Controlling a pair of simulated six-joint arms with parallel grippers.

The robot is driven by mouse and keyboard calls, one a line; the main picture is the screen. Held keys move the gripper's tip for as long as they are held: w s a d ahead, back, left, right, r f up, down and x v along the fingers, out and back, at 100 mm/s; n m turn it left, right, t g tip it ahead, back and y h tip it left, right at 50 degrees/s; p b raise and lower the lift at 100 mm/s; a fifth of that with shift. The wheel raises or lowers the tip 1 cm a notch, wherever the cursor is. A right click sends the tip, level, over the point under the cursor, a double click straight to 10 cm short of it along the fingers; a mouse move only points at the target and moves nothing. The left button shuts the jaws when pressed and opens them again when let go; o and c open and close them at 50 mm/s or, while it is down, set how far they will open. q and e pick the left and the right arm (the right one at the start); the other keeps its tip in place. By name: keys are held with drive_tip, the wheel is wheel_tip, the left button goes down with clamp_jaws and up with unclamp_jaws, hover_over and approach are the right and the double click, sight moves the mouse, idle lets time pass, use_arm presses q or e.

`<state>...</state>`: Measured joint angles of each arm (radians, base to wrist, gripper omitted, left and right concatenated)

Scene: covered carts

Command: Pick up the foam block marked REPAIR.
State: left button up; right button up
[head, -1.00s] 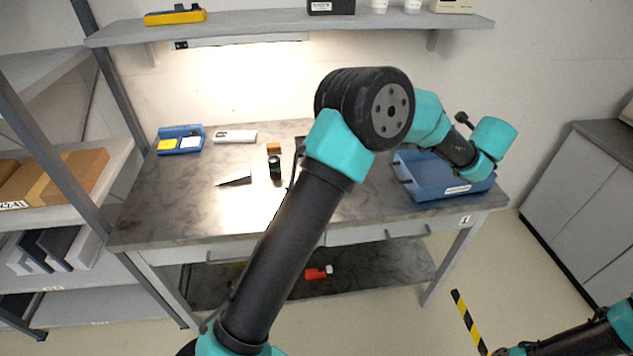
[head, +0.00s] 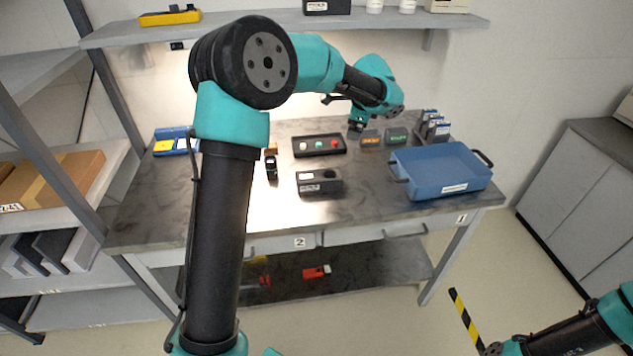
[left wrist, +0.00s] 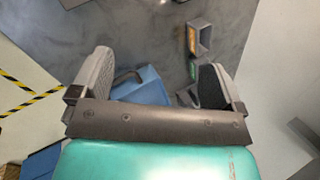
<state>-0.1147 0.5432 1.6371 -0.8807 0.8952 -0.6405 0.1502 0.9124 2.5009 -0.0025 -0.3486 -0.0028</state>
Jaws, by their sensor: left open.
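Two dark blocks stand side by side at the back of the workbench. One block has an orange label (head: 371,138) and the other has a green label (head: 396,135); the lettering is too small to read, so I cannot tell which says REPAIR. They also show in the left wrist view, the orange-labelled block (left wrist: 199,36) farther from my jaws and the green-labelled block (left wrist: 195,70) beside the right finger, partly hidden. My left gripper (head: 357,126) is open and empty, above the bench just left of the blocks. My right gripper is out of view.
A blue tray (head: 440,192) stands at the bench's right. Small upright items (head: 433,126) stand at the back right. A shelf (head: 270,27) runs above.

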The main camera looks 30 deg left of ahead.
sight(318, 175)
use_arm(q)
drive_tip(key=s+a+n+g+h, duration=0.3)
drive_tip(key=s+a, duration=0.3)
drive_tip(key=s, duration=0.5)
drive_tip(key=shift+f+n+g, duration=0.3)
drive_tip(key=shift+f+n, duration=0.05)
drive_tip(key=shift+n, duration=0.45)
wheel_tip(318, 175, down, 12)
drive_tip(key=shift+f, duration=0.15)
drive_tip(key=shift+a+f, duration=0.15)
drive_tip(key=shift+f, duration=1.15)
drive_tip(key=shift+a+f, duration=0.15)
drive_tip(key=shift+f, duration=1.15)
